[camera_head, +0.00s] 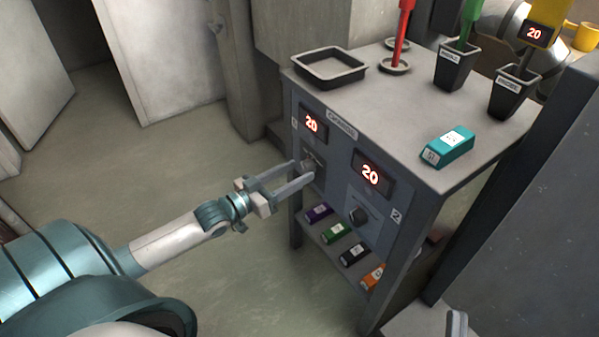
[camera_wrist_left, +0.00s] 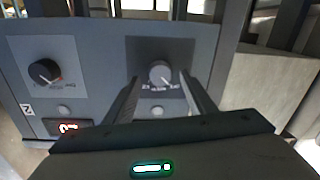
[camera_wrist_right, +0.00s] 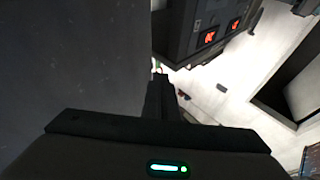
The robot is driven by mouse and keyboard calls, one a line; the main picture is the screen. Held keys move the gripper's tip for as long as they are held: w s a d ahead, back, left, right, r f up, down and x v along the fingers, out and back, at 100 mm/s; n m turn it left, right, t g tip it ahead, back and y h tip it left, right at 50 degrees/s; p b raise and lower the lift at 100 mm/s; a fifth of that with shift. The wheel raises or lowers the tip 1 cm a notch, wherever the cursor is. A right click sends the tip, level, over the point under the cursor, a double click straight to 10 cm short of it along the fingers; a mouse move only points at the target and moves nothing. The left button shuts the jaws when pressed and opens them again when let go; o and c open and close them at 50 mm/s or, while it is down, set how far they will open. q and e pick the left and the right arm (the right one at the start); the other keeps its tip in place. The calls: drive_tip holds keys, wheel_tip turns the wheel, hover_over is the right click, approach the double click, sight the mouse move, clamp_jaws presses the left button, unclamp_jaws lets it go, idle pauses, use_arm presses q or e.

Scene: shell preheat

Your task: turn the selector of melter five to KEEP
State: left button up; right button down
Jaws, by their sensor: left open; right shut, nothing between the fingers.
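A grey cabinet (camera_head: 345,130) carries two panels tagged 1 and 2, each with a red display reading 20. I see no tag reading five. My left gripper (camera_head: 300,175) is open, with its fingers at panel 1. In the left wrist view its fingers (camera_wrist_left: 163,98) stand on either side of the light grey selector knob (camera_wrist_left: 160,72); contact cannot be told. The dark selector knob (camera_head: 358,216) of panel 2 also shows in the left wrist view (camera_wrist_left: 45,72). The selector lettering is too small to read. My right gripper (camera_wrist_right: 160,82) is shut and empty, beside a dark surface.
On the cabinet top are a black tray (camera_head: 329,67), a teal box (camera_head: 448,147), dark cups (camera_head: 505,95) and red, green and yellow upright things. Several small boxes (camera_head: 333,233) lie on the lower shelf. The floor at left is clear.

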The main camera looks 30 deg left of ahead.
use_arm(q)
drive_tip(key=shift+x, duration=0.9)
use_arm(e)
drive_tip(key=shift+s+r, duration=0.35)
drive_tip(key=shift+r, duration=0.15)
use_arm(q)
drive_tip(key=c, duration=1)
drive_tip(key=shift+c, duration=0.2)
use_arm(e)
drive_tip(key=shift+w, duration=0.1)
